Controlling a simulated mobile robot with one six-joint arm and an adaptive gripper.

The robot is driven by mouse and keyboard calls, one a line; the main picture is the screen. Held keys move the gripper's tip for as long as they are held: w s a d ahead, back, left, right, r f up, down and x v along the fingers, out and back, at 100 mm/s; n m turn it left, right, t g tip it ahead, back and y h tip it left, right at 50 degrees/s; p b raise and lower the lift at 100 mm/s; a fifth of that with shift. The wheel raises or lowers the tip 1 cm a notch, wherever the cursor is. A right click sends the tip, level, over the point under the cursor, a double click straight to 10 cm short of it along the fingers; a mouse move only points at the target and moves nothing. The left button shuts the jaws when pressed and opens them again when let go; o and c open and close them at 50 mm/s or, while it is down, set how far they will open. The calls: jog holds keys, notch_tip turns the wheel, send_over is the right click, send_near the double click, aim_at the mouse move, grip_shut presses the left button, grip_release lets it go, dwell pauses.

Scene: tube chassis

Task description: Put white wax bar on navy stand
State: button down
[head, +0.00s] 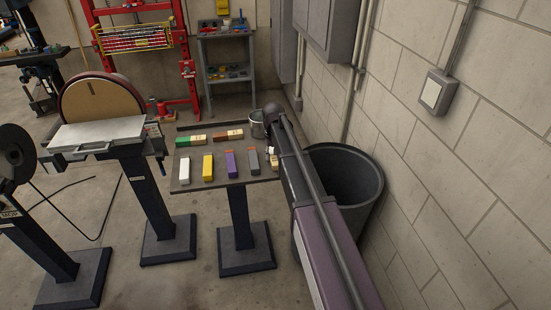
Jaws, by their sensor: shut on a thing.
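A small white bar with a tan sleeve (275,162) shows at the right edge of the dark tabletop, partly covered by my arm. I take it for the white wax bar. My gripper (271,151) is there, mostly hidden behind my arm, and shut on this bar. Whether the bar touches the tabletop cannot be told. A plain white block with a reddish end (185,170) lies at the tabletop's left. Dark navy pedestals stand under the tabletop (239,216) and under the disc sander (150,200); which is the named stand is unclear.
The tabletop also holds yellow (208,168), purple (231,165) and grey (254,161) blocks, green (190,140) and brown (228,135) sleeved bars, and a metal cup (258,125). A dark bin (362,190) stands right by the wall. The disc sander (103,105) is left.

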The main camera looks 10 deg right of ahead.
jog(key=shift+f, duration=0.15)
jog(key=shift+c, duration=1.3)
grip_release()
jog(key=shift+r, duration=0.2)
notch_tip(320, 180, up, 12)
jog(key=p, duration=1.2)
jog(key=s, duration=2.7)
jog(key=shift+s+d, duration=0.3)
